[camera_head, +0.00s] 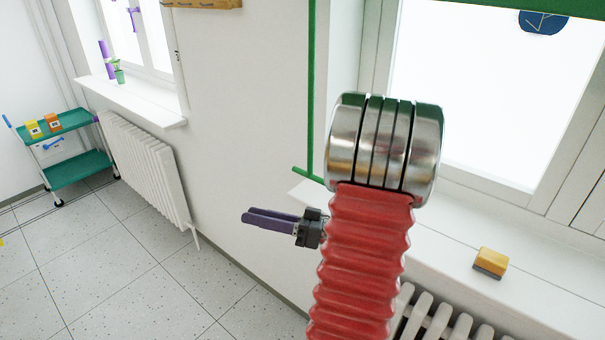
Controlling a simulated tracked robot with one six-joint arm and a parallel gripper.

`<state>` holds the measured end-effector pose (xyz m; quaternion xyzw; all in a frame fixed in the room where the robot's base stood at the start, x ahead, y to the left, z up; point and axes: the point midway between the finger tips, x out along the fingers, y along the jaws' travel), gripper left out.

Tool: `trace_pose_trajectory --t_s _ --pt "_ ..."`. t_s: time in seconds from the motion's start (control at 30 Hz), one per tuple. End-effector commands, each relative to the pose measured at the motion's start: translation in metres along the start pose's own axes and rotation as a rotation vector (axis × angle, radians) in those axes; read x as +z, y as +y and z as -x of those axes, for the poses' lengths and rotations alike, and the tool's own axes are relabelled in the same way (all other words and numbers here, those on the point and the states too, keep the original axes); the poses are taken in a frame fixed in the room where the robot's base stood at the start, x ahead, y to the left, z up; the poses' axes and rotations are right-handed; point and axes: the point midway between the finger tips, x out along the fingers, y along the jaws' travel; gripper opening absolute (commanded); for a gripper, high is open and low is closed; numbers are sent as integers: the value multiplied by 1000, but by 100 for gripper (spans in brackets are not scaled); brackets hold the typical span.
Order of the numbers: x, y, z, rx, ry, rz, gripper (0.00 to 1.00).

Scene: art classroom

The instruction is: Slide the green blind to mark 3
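The green blind (480,4) shows only as a band along the top right edge, over the window. A thin green upright bar (311,90) runs down the wall left of this window. A short green bar (308,175) lies at its lower end. My gripper (247,213) has purple fingers pointing left, below and left of the short green bar and apart from it. The fingers look close together and hold nothing that I can see, but their gap cannot be judged. My red and metal arm hides part of the window and sill. No numbered mark is readable.
A yellow sponge-like block (491,261) sits on the right window sill (545,290), above a radiator (440,318). Another radiator (146,165) and a green-shelved trolley (75,170) stand at left. The floor (130,270) between is clear.

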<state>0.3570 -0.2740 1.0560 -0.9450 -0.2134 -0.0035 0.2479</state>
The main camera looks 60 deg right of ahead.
Motion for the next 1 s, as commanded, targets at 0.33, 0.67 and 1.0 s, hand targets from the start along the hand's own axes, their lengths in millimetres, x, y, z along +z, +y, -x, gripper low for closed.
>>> trace_pose_trajectory --t_s 0.33,0.67,1.0 --pt "74 -110 -74 -159 -553 -252 31" --pt "134 -184 -76 -57 -1028 -310 31" --pt "162 -220 -53 221 -1315 -180 31"
